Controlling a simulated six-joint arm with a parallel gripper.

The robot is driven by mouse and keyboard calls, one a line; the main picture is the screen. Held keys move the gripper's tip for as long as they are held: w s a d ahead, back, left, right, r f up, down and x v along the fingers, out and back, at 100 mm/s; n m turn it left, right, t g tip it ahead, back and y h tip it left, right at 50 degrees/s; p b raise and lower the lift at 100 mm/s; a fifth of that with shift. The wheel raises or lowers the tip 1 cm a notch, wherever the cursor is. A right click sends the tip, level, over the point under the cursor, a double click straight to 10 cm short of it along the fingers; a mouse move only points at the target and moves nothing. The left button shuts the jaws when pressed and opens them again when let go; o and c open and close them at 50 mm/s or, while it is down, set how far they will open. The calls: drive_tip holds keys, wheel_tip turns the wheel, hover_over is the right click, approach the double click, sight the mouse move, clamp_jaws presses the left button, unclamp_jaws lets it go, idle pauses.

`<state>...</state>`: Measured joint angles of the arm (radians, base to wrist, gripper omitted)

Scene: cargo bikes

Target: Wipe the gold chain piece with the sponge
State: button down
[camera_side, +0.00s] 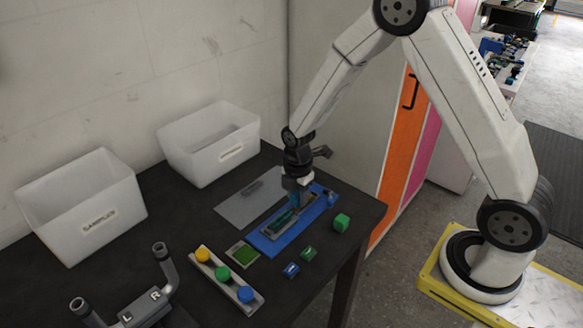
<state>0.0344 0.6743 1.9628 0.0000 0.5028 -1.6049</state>
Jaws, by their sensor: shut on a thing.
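My gripper (299,181) points down over the blue tray (264,243) near the table's right side. It is shut on a small blue-teal piece, which looks like the sponge (299,197); the fingers hide part of it. A narrow holder with a greenish, dull-gold strip, likely the gold chain piece (284,221), lies lengthwise in the tray. The sponge is at or just above the far part of this strip. I cannot tell whether they touch.
A green cube (342,222) and two small blocks (308,253) (291,270) lie before the tray. A grey mat (240,210), a green pad (243,254) and a button strip (226,277) are left. Two white bins (80,210) (208,148) stand behind; a handled controller (140,306) is front left.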

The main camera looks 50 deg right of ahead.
sight(295, 196)
drive_tip(key=shift+d+f, duration=0.15)
drive_tip(key=shift+d, duration=2.25)
drive_tip(key=shift+a, duration=2.75)
drive_tip(key=shift+r, duration=4.05)
drive_tip(key=shift+f, duration=0.15)
